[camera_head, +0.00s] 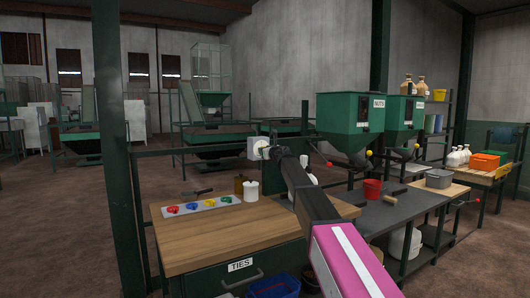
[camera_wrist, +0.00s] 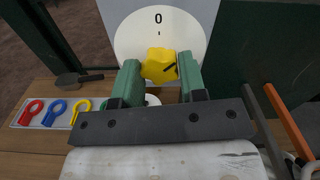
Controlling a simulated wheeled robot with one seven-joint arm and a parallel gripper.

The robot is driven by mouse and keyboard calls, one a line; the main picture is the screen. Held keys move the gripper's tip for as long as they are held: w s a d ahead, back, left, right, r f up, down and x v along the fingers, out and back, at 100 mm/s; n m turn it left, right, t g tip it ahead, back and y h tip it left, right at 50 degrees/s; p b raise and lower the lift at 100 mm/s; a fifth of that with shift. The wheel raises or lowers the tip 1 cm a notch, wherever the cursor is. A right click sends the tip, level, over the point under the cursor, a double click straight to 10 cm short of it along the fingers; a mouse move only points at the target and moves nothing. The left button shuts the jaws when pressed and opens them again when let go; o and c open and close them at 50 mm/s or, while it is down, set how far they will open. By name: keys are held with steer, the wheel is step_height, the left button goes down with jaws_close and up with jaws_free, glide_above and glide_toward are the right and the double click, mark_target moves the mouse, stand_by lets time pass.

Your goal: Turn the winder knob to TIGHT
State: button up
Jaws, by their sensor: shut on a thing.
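No TIGHT label can be read. My gripper (camera_wrist: 161,76) has its two green fingers shut on the knob, one on each side. In the head view the dial is on a pale grey box (camera_head: 253,147) above the back of the wooden bench. My gripper (camera_head: 268,152) reaches it there and hides most of the knob.
The wooden bench (camera_head: 225,225) has a drawer marked TIES. On it are a tray of coloured rings (camera_head: 202,207), a scoop (camera_head: 197,193) and a white jar (camera_head: 251,191). A green post (camera_head: 115,150) stands left. A green hopper (camera_head: 350,120) and dark table (camera_head: 400,212) stand right.

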steer(key=shift+s+f+m, duration=0.1)
steer(key=shift+m, duration=16.4)
steer(key=o, duration=0.9)
